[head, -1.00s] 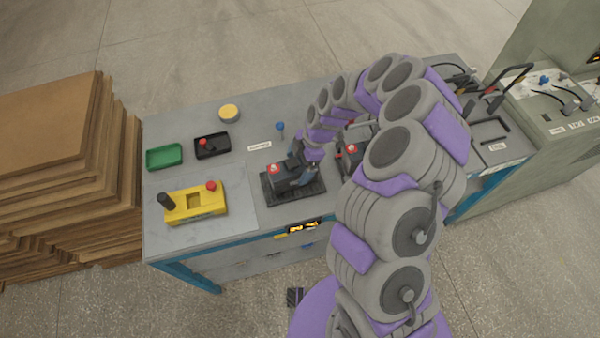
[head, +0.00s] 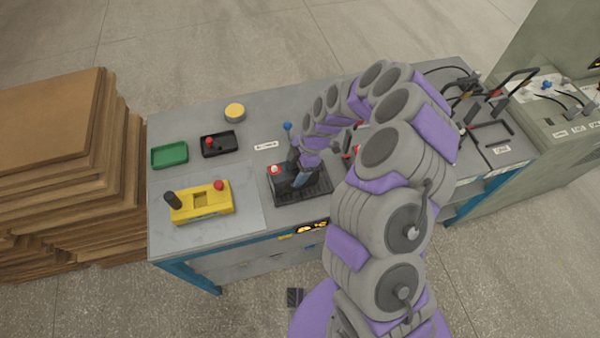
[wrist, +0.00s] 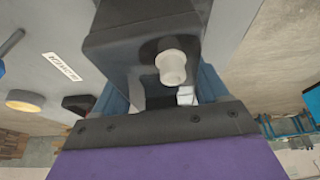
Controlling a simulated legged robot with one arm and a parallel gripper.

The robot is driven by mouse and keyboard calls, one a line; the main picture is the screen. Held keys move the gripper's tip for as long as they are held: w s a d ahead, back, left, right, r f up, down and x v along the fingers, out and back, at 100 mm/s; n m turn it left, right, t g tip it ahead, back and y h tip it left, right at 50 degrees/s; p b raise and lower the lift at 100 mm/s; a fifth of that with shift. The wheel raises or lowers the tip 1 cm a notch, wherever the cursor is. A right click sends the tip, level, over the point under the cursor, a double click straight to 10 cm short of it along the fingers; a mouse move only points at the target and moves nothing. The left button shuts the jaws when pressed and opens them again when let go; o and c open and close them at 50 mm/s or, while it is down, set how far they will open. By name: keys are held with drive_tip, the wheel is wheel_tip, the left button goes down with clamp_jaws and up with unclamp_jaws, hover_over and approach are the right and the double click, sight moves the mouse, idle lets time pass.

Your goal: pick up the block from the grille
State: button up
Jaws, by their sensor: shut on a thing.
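The block (head: 280,184) is dark, with a red terminal on top. In the head view it is at the black grille (head: 318,192) on the grey bench. My gripper (head: 298,180) comes down over it from the right, shut on it. In the wrist view the dark block (wrist: 125,45) fills the space between my gripper's (wrist: 160,100) blue fingers, and a pale terminal post shows on its face. The fingers and wrist hide part of the block and grille. I cannot tell whether its underside touches the grille.
A yellow device (head: 202,204) with a black handle and red knob stands left of the grille. A brown board stack (head: 60,170) stands left of the bench.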

drive_tip(key=shift+f, duration=0.1)
drive_tip(key=shift+c, duration=1.4)
drive_tip(key=shift+d, duration=0.95)
clamp_jaws()
drive_tip(key=shift+a, duration=0.15)
